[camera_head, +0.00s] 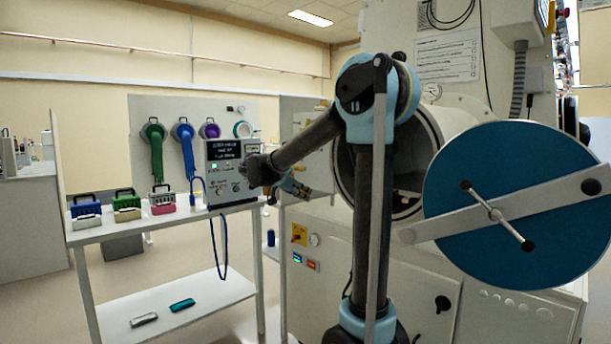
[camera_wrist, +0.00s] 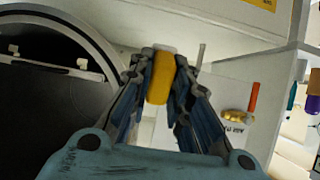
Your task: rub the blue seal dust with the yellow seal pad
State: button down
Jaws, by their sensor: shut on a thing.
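My gripper (camera_wrist: 158,88) is shut on the yellow seal pad (camera_wrist: 161,76), which stands upright between the two fingers in the wrist view. In the head view my gripper (camera_head: 300,190) is in front of the glovebox, left of the round port (camera_head: 425,205); the pad is too small to make out there. The dark port opening with its grey rim (camera_wrist: 75,53) fills the left of the wrist view, apart from the pad. I cannot make out the blue seal dust in either view.
The large blue round door (camera_head: 510,235) hangs open at the right. A shelf unit (camera_head: 110,232) with several coloured cases and hoses stands at the left. A valve with a red handle (camera_wrist: 253,95) is on the pale panel right of my gripper.

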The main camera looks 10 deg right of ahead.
jog(key=r+t+h, duration=0.1)
jog(key=r, duration=0.1)
jog(key=d+r+t+h, duration=0.1)
jog(key=r+h, duration=0.2)
jog(key=r, duration=0.2)
jog(key=shift+w+d+t+h, duration=0.3)
jog(key=shift+w+d+t, duration=0.05)
jog(key=shift+w+t, duration=0.05)
jog(key=shift+r+t, duration=0.3)
jog(key=shift+r, duration=0.15)
jog(key=shift+x, duration=2.95)
jog(key=shift+x, duration=1.1)
